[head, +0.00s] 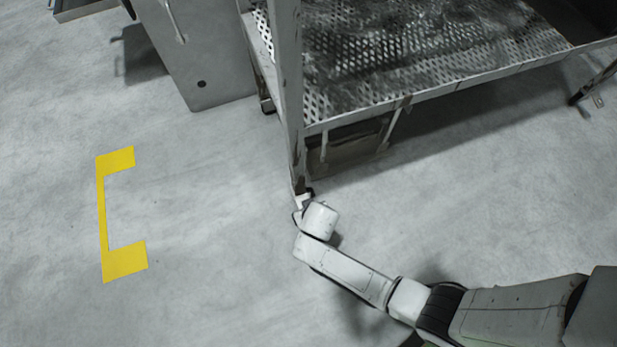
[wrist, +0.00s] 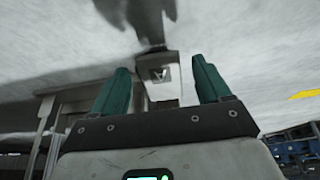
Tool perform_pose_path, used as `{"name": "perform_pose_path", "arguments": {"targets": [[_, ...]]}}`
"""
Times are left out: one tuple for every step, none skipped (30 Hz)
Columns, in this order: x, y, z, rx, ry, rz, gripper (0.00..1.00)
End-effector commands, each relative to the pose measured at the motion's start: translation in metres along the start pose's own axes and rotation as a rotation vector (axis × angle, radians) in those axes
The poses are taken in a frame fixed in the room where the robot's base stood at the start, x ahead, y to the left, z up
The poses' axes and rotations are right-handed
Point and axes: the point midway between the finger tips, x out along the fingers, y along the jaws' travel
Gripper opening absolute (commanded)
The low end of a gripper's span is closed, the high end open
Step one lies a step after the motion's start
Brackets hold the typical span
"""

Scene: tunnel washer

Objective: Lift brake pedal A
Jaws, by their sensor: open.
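My gripper (wrist: 160,66) is open, with two green fingers spread apart in the wrist view. A small light grey part with a dark triangular mark (wrist: 158,75) shows between the fingertips. It looks like the brake pedal at the foot of a post, but no letter can be read. I see no finger touching it. In the head view my gripper is low by the foot of the cart's near corner post (head: 293,120). There my wrist covers most of the gripper, and the pedal cannot be made out clearly.
A metal cart with a perforated deck (head: 430,45) stands at the upper right, its lower edge close to my arm. A grey panel (head: 200,60) stands to its left. A yellow floor marking (head: 101,215) lies at the left. The floor between is clear.

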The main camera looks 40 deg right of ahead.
Motion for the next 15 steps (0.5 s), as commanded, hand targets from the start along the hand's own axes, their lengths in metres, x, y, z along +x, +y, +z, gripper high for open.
{"name": "perform_pose_path", "arguments": {"targets": [[0.0002,0.0,-0.0001,0.0,0.0,0.0,0.77],[0.0001,0.0001,-0.0002,0.0,0.0,0.0,0.77],[-0.0001,0.0001,-0.0002,0.0,0.0,0.0,0.77],[-0.0001,0.0001,-0.0002,0.0,0.0,0.0,0.77],[-0.0001,0.0001,-0.0002,0.0,0.0,0.0,0.77],[-0.0002,0.0002,-0.0001,0.0,0.0,0.0,0.77],[-0.0002,0.0002,-0.0001,0.0,0.0,0.0,0.74],[-0.0002,0.0002,-0.0001,0.0,0.0,0.0,0.71],[-0.0002,0.0002,0.0,0.0,0.0,0.0,0.67],[-0.0002,0.0002,0.0,0.0,0.0,0.0,0.64],[-0.0002,0.0002,0.0,0.0,0.0,0.0,0.61],[-0.0002,0.0003,0.0,0.0,0.0,0.0,0.57],[-0.0002,0.0003,0.0,0.0,0.0,0.0,0.55],[-0.0002,0.0003,0.0001,0.0,0.0,0.0,0.52],[-0.0002,0.0003,0.0001,0.0,0.0,0.0,0.48]]}}
